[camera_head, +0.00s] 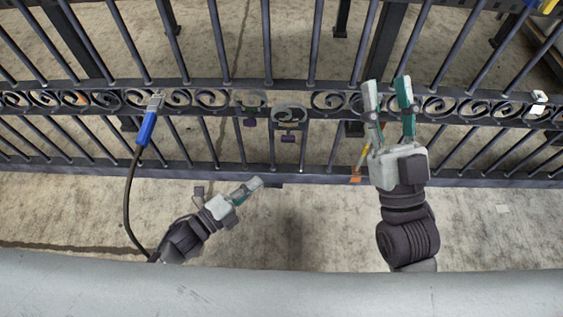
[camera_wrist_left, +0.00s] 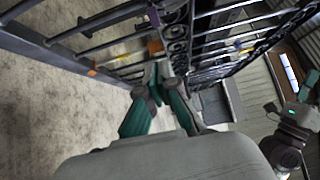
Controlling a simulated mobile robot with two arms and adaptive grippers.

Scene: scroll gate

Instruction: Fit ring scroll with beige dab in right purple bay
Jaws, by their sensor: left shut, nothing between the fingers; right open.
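The gate's scroll band (camera_head: 205,98) crosses the head view. Near its middle, two purple marks show below two spots: a left one (camera_head: 249,122) and a right one (camera_head: 289,139). A grey scroll-like piece (camera_head: 289,115) sits above the right mark; I cannot make out a beige dab on it. My left gripper (camera_head: 254,183) is shut and empty, low in front of the gate's bottom rail. My right gripper (camera_head: 388,88) is open, its fingers over the band right of the purple marks.
A blue-handled tool (camera_head: 147,125) with a black cable hangs on the band at left. An orange patch (camera_head: 355,180) is on the bottom rail, and a white piece (camera_head: 538,103) is on the band at far right. Upright bars stand close together. The ground between my arms is clear.

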